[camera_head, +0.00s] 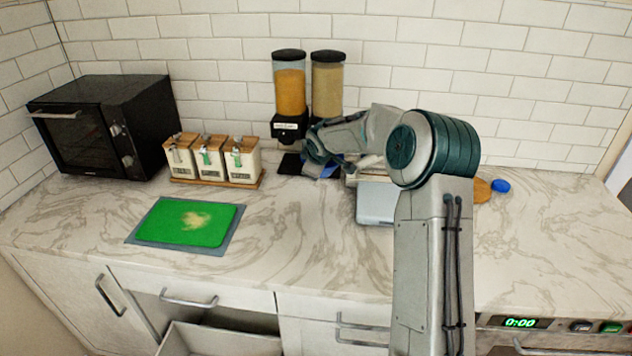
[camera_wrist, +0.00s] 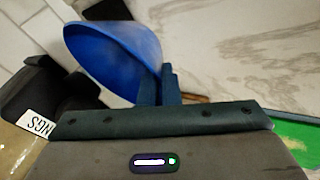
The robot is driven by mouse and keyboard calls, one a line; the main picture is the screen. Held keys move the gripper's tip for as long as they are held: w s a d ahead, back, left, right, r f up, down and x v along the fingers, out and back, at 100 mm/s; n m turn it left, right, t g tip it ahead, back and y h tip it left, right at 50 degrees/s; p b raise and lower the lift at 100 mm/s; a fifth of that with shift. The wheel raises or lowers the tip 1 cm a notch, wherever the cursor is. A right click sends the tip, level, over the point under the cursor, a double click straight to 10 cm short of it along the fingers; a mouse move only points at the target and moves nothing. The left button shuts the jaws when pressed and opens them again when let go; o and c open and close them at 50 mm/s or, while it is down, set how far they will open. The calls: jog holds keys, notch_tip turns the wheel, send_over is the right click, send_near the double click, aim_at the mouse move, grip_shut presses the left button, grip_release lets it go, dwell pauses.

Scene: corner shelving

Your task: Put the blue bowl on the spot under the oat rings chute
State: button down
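The blue bowl (camera_wrist: 105,55) looks tilted in the wrist view, its rim between the fingers of my gripper (camera_wrist: 165,85), which looks shut on it. In the head view only a bit of the bowl (camera_head: 327,171) shows, with my gripper (camera_head: 318,160) and arm hiding the rest. My gripper is in front of the two dispensers. The left dispenser (camera_head: 290,92) holds orange pieces, and its label is too small to read there. In the wrist view a nearby label (camera_wrist: 38,124) shows letters like "NGS". A black base (camera_head: 290,164) lies under the left dispenser, beside the bowl.
The right dispenser (camera_head: 327,85) holds tan contents. A rack of several canisters (camera_head: 212,162) and a black oven (camera_head: 105,125) stand left. A green cutting board (camera_head: 190,222) lies in front. A grey box-like item (camera_head: 374,204) sits near my arm. The front middle counter is clear. A drawer (camera_head: 220,340) is open below.

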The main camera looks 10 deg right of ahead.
notch_tip(320, 180, down, 6)
jog(key=shift+w+f, duration=0.15)
jog(key=shift+f, duration=0.1)
jog(key=shift+w+f+p, duration=0.2)
jog(key=shift+p, duration=0.35)
jog(key=shift+d, duration=0.1)
jog(key=c, duration=2.1)
grip_release()
jog(key=shift+f, duration=0.2)
jog(key=o, duration=0.5)
jog(key=shift+c, duration=0.2)
jog(key=shift+r, duration=0.15)
